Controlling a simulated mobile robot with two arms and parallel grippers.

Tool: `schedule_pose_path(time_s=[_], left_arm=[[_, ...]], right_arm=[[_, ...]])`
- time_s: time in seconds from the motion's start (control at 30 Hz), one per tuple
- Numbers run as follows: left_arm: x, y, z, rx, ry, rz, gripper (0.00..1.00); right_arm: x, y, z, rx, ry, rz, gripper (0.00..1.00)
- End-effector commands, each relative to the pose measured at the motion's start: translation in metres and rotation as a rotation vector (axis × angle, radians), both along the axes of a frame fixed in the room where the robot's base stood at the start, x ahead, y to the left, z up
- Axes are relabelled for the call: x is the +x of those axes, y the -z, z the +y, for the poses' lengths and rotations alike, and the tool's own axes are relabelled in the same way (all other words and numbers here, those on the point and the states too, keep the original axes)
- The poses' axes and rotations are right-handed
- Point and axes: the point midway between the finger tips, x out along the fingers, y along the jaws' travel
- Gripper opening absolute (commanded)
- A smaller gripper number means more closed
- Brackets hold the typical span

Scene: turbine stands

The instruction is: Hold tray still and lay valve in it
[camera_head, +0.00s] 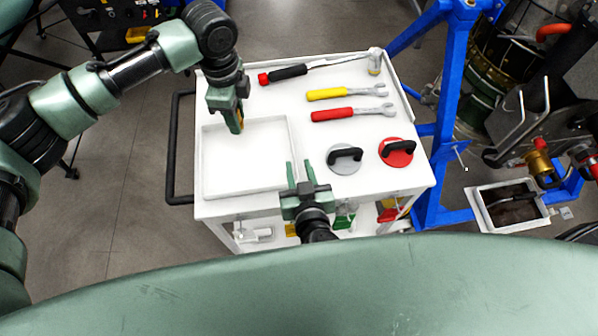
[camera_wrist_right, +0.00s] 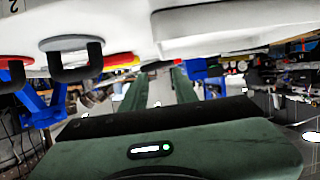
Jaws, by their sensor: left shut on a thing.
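The shallow white tray (camera_head: 250,190) lies at the left of the white cart top and looks empty. My left gripper (camera_head: 236,126) is shut on its far rim. My right gripper (camera_head: 299,172) is at the tray's near right corner, pointing away from me. Its fingers are apart with nothing between them; they also show apart in the right wrist view (camera_wrist_right: 158,92). A brass valve-like part with a red piece (camera_head: 540,164) is on the machine at the far right. I cannot tell for certain whether it is the valve.
The cart top holds a grey disc (camera_head: 345,168) and a red disc (camera_head: 393,160), both with black handles, a red wrench (camera_head: 345,114), a yellow wrench (camera_head: 340,93) and a long black-handled tool (camera_head: 300,70). A blue stand (camera_head: 447,120) is right of the cart.

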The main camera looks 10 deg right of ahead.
Motion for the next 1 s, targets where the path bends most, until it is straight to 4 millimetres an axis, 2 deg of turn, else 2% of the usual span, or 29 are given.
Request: schedule_pose_path(time_s=[0.07, 0.17, 0.27, 0.7, 1.0], left_arm=[[0.0, 0.0, 0.0, 0.0, 0.0, -0.001, 0.0], [0.0, 0.0, 0.0, 0.0, 0.0, -0.001, 0.0], [0.0, 0.0, 0.0, 0.0, 0.0, -0.001, 0.0], [0.0, 0.0, 0.0, 0.0, 0.0, -0.001, 0.0], [0.0, 0.0, 0.0, 0.0, 0.0, -0.001, 0.0]], right_arm=[[-0.006, 0.005, 0.002, 0.007, 0.004, 0.026, 0.29], [-0.003, 0.01, 0.002, 0.008, 0.005, 0.038, 0.29], [0.009, 0.014, 0.002, 0.009, 0.007, 0.037, 0.29], [0.083, 0.044, 0.002, 0.009, 0.006, 0.035, 0.29], [0.102, 0.053, 0.002, 0.009, 0.006, 0.036, 0.29]])
